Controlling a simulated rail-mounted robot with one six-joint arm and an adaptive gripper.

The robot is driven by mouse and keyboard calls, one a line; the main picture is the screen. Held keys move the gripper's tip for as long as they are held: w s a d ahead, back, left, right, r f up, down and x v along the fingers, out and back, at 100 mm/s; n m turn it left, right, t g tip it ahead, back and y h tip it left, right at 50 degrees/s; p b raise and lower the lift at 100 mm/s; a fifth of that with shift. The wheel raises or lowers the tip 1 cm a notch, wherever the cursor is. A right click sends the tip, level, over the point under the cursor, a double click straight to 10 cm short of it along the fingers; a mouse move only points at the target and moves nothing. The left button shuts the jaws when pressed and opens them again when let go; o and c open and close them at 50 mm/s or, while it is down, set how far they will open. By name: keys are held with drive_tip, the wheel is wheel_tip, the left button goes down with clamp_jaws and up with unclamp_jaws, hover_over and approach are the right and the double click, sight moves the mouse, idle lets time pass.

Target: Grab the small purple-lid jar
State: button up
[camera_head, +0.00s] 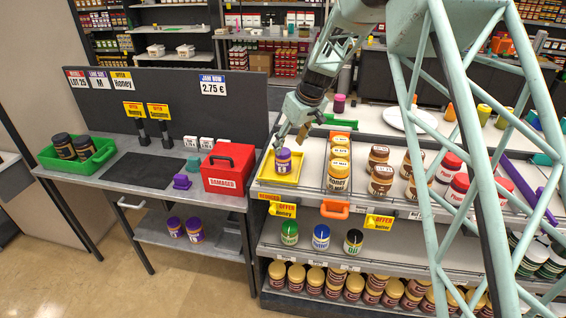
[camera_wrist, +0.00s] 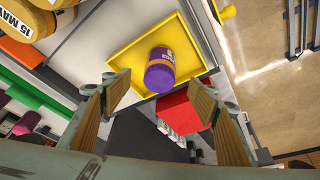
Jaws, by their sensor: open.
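A small purple-lid jar (camera_head: 283,162) with a yellowish label stands in a yellow tray (camera_head: 268,177) on the shelf top. In the wrist view the jar (camera_wrist: 160,72) appears inside the yellow tray (camera_wrist: 125,68), ahead of the fingers and between their two sides. My gripper (camera_head: 292,136) is just above the jar in the head view. It also shows in the wrist view (camera_wrist: 163,98), with wooden-faced fingers spread wide and nothing between them. The jar seems apart from the fingers. Two other purple-lid jars (camera_head: 184,229) stand on the low shelf of the left table.
A red box (camera_head: 228,169) marked DAMAGED stands left of the tray, across a gap. A green crate (camera_head: 77,153) with dark jars sits at far left.

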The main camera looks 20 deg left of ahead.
sight(286, 153)
drive_tip(key=shift+x, duration=2.6)
drive_tip(key=shift+f, duration=0.1)
drive_tip(key=shift+p+x, duration=0.4)
drive_tip(key=shift+x, duration=2.1)
drive_tip(key=c, duration=1)
drive_tip(key=shift+c, duration=0.5)
